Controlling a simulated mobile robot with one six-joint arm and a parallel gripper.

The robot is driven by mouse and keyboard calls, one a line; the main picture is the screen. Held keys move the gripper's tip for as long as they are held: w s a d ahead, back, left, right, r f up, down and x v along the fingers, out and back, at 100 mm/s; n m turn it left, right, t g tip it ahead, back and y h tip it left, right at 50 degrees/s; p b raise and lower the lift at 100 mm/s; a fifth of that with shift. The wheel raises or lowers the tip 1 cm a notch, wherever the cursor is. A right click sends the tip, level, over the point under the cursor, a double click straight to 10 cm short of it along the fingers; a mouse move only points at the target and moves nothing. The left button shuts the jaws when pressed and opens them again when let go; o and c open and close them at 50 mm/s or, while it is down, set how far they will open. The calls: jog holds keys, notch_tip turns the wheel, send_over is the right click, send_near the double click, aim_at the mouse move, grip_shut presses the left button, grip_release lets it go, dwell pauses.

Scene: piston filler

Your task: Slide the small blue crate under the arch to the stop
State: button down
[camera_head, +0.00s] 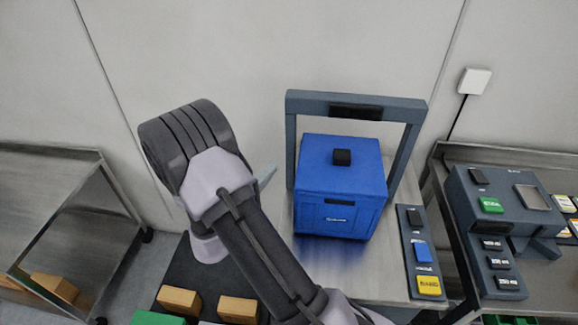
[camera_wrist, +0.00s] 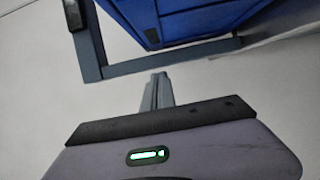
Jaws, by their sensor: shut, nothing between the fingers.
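The blue crate (camera_head: 340,188) stands upright on the metal table at the middle right of the head view, with a small black block on its top. The dark grey arch (camera_head: 300,104) rises around and behind it; I cannot tell how far the crate is under it. My gripper (camera_head: 266,173) is mostly hidden behind my arm, with a fingertip showing left of the crate. In the wrist view my gripper (camera_wrist: 157,88) is shut and empty, pointing at the arch frame (camera_wrist: 150,64) with the crate (camera_wrist: 195,22) beyond, apart from both. I cannot make out the stop.
A button panel (camera_head: 420,252) sits right of the crate. A grey control console (camera_head: 500,215) stands on another table farther right. Wooden blocks (camera_head: 180,300) lie on a dark mat at the lower left. Another metal table (camera_head: 70,205) stands at left.

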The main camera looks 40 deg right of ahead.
jog(key=s+d+b, duration=0.1)
jog(key=s+d, duration=0.1)
jog(key=d, duration=0.4)
jog(key=shift+s+d+b, duration=0.5)
jog(key=shift+s+b, duration=0.05)
jog(key=shift+s, duration=0.25)
